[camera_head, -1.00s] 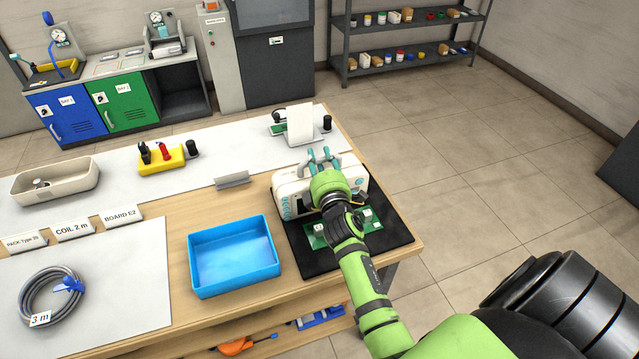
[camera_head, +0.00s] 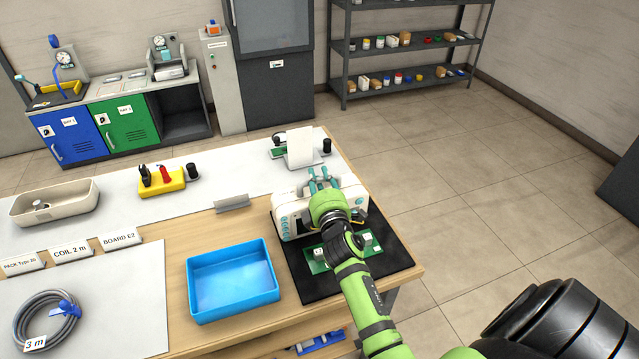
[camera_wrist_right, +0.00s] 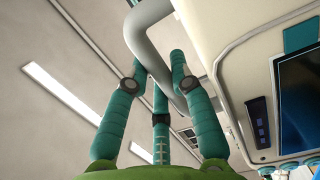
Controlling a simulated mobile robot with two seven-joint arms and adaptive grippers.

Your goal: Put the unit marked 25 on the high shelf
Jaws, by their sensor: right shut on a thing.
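A white monitor unit (camera_head: 292,214) with teal trim stands at the back of the black mat (camera_head: 309,288) at the bench's right end. My right gripper (camera_head: 320,178) is above it, shut on its top handle. In the right wrist view the teal fingers (camera_wrist_right: 160,85) close around the curved grey handle (camera_wrist_right: 150,38), and the unit's casing (camera_wrist_right: 225,60) and dark screen (camera_wrist_right: 299,101) show at right. I cannot read a 25 on it, nor tell whether it clears the mat. The grey shelf rack (camera_head: 405,54) stands at the back wall. My left gripper is out of view.
A green circuit board (camera_head: 317,262) lies on the mat before the unit, partly behind my right arm. A blue tray (camera_head: 233,282) is to the left. A white upright card (camera_head: 300,147) and a black cylinder (camera_head: 327,146) stand behind. The floor (camera_head: 450,170) towards the rack is clear.

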